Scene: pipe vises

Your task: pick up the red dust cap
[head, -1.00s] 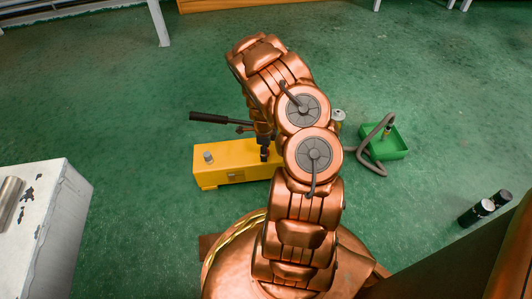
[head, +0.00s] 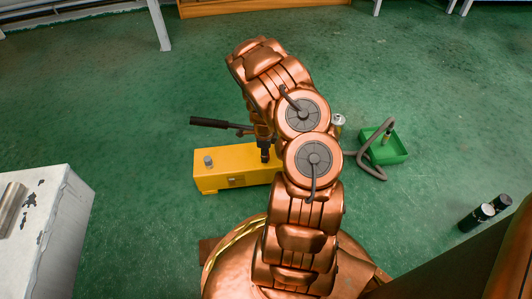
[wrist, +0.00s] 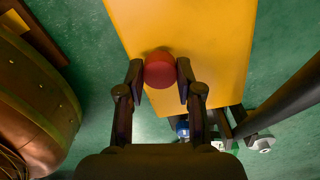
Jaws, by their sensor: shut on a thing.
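The red dust cap (wrist: 160,70) shows in the wrist view as a round, dull red piece. My gripper (wrist: 160,75) is shut on it, with one dark finger pressed to each side. The yellow pump body (wrist: 195,35) lies behind the cap in that view; I cannot tell whether the cap still touches it. In the head view the yellow body (head: 225,168) stands on the green floor, partly hidden by my arm. The cap is not discernible in the head view.
A dark lever handle (head: 208,122) sticks out left above the yellow body. A grey hose (head: 378,170) runs to a green tray (head: 395,153) at right. Two dark cylinders (head: 478,216) stand at far right. A white worn block (head: 65,235) is at left. Open green floor lies around.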

